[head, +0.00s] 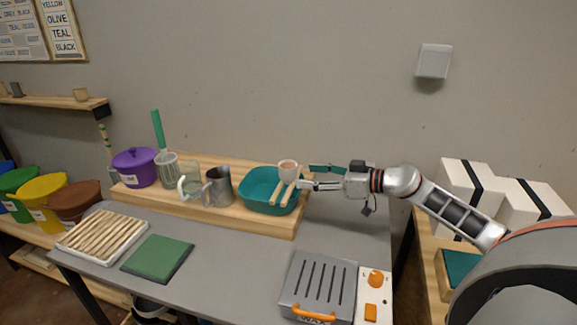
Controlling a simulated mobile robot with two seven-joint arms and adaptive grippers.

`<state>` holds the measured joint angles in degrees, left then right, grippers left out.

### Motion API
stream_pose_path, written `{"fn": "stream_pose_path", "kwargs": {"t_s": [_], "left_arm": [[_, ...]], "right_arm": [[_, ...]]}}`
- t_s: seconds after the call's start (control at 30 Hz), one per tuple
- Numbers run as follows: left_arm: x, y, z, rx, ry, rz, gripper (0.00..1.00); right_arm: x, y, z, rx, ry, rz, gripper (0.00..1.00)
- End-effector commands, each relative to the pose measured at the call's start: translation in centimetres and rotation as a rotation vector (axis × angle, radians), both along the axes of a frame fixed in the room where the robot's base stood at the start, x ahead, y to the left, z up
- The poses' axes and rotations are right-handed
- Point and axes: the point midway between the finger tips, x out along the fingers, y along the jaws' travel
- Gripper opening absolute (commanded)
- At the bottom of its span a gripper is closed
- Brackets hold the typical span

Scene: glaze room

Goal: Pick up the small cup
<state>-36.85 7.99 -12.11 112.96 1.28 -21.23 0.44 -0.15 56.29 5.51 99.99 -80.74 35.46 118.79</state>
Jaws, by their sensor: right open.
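The small cup (288,171) is white with a brownish inside. It shows upright at the back right edge of a teal basin (258,201) on the wooden riser; I cannot tell whether it stands in the basin or behind it. My right gripper (306,178) comes in from the right, with its fingertips just right of the cup. It is open, and I see nothing held in it. Whether a fingertip touches the cup is too small to tell. My left gripper is not in view.
Wooden handles (279,192) rest over the basin in front of the cup. A grey metal pitcher (219,187), a glass jug (191,182) and a purple pot (135,167) stand to the left. A grill (318,280) sits at the table's front.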

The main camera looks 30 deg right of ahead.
Motion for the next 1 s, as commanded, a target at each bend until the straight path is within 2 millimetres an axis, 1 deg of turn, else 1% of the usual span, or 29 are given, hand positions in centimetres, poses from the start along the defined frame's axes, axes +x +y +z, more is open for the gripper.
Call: {"fn": "stream_pose_path", "kwargs": {"t_s": [0.13,0.3,0.53,0.8,1.0], "left_arm": [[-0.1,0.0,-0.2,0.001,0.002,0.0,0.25],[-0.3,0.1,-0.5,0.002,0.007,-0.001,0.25],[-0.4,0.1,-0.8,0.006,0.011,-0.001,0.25],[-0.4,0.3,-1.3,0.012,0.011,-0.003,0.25],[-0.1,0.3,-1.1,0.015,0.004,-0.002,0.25]], "right_arm": [[0.5,0.3,-0.1,0.001,0.0,0.0,0.56],[1.7,1.0,-0.4,0.002,-0.001,0.0,0.56],[2.6,1.6,-0.7,0.001,0.0,0.0,0.56],[5.3,3.3,-1.6,0.003,-0.001,0.001,0.56],[6.4,3.9,-1.8,0.001,0.001,0.001,0.56]]}}
